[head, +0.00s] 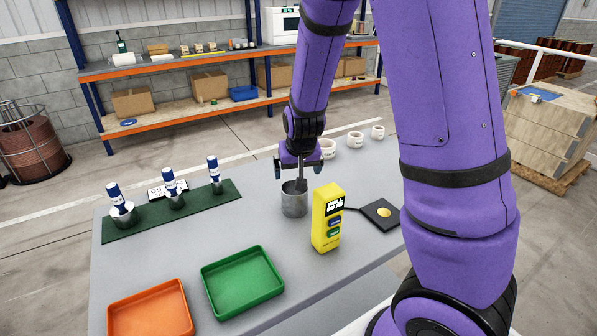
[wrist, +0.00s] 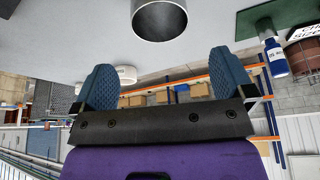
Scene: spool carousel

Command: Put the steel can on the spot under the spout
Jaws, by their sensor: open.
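The steel can (head: 294,200) stands upright on the grey table, left of the yellow box. Its round open mouth (wrist: 160,18) shows at the top of the wrist view, ahead of and between my fingertips. My gripper (head: 300,168) is open above the can, with its two blue fingers (wrist: 160,85) wide apart and nothing between them. A narrow dark grey part shows at the can's rim in the head view; I cannot tell what it is. I cannot make out a spout.
Green (head: 243,308) and orange (head: 150,333) trays lie in front. Several blue-and-white bottles stand on a dark green mat (head: 222,200) at left. White cups (head: 355,138) stand behind.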

